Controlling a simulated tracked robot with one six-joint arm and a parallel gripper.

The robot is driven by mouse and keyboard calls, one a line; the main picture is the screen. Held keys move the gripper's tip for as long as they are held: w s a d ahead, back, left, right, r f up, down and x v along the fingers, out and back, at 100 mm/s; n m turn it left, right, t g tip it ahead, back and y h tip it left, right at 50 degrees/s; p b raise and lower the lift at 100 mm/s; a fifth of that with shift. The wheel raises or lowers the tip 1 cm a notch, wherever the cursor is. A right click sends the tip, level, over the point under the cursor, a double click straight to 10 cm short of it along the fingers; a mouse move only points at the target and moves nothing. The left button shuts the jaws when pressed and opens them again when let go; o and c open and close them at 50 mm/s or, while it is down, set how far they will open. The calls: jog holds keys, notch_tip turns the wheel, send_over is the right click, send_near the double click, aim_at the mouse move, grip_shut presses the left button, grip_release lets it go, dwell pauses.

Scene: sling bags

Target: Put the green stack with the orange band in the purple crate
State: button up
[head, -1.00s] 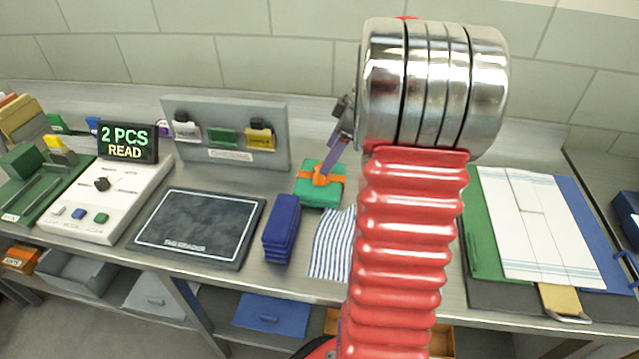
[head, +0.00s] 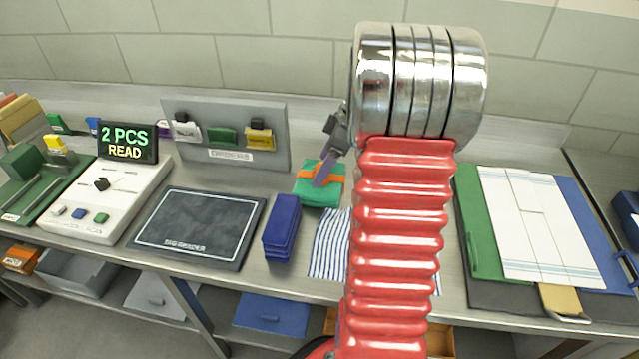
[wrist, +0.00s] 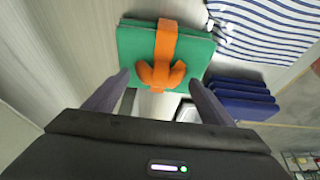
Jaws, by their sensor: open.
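The green stack (head: 321,193) with its orange band (head: 337,176) lies on the metal bench, behind the striped cloth. In the wrist view the green stack (wrist: 136,44) is just ahead of my fingers, with the orange band (wrist: 166,40) and its knot facing me. My gripper (wrist: 158,82) is open, its two fingers apart on either side of the knot and nothing held between them. In the head view a finger of my gripper (head: 323,172) overlaps the stack; I cannot tell if it touches. I cannot make out a purple crate in either view.
A blue stack (head: 281,227) stands close to the left of the striped cloth (head: 329,243). A dark reader pad (head: 198,227) and a console with a "2 PCS READ" display (head: 127,142) lie further left. A grey upright panel (head: 228,112) stands behind. White sheets (head: 535,225) lie at right.

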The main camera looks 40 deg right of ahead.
jog(key=shift+c, duration=0.4)
grip_shut()
dwell(0.7)
jog(key=shift+r, duration=0.15)
notch_tip(320, 180, up, 10)
dwell(0.6)
